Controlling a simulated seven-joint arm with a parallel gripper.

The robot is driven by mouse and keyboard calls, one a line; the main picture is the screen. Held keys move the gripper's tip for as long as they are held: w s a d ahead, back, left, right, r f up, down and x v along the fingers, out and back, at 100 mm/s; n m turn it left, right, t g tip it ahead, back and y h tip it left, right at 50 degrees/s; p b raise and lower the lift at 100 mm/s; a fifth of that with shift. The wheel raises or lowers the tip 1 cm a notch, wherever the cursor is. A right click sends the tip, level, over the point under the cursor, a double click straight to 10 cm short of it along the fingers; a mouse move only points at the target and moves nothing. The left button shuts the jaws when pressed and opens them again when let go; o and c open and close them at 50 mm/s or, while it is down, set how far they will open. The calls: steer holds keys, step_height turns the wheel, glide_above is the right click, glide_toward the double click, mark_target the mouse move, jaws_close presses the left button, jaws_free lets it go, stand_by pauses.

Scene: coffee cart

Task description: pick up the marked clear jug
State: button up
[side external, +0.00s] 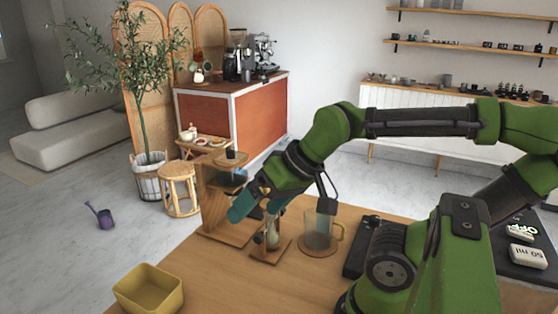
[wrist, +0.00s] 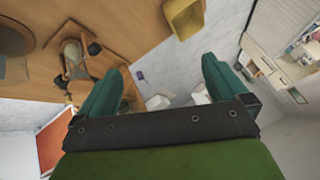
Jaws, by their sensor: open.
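A clear jug (side external: 318,232) with a pale yellow handle stands upright on a round wooden coaster (side external: 318,250) in the side view. Any marking on it is too small to read. My gripper (side external: 258,208) is left of the jug and apart from it, by the wooden stands. In the wrist view my gripper (wrist: 162,75) has its two teal fingers spread wide, with nothing held between them. The wrist view catches only part of a round piece at the left edge; I cannot tell if the jug is there.
A small wooden stand with a glass vessel (side external: 272,232) is close left of the jug. A taller wooden stand (side external: 213,205) is behind my gripper. A yellow bin (side external: 148,290) is at the table's front left. A dark flat device (side external: 362,245) is right of the jug.

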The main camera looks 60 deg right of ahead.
steer(key=w+d+f+m+h, duration=0.1)
steer(key=d+f+m, duration=0.1)
steer(key=d, duration=0.3)
steer(key=g+h, duration=0.1)
steer(key=g, duration=0.6)
glide_above(320, 226)
steer(key=w+d, duration=0.1)
steer(key=d, duration=0.3)
step_height(320, 226, down, 3)
steer(key=n, duration=0.2)
steer(key=shift+n, duration=0.5)
steer(key=shift+a+f, duration=0.2)
steer(key=shift+f, duration=7.9)
steer(key=c, duration=0.9)
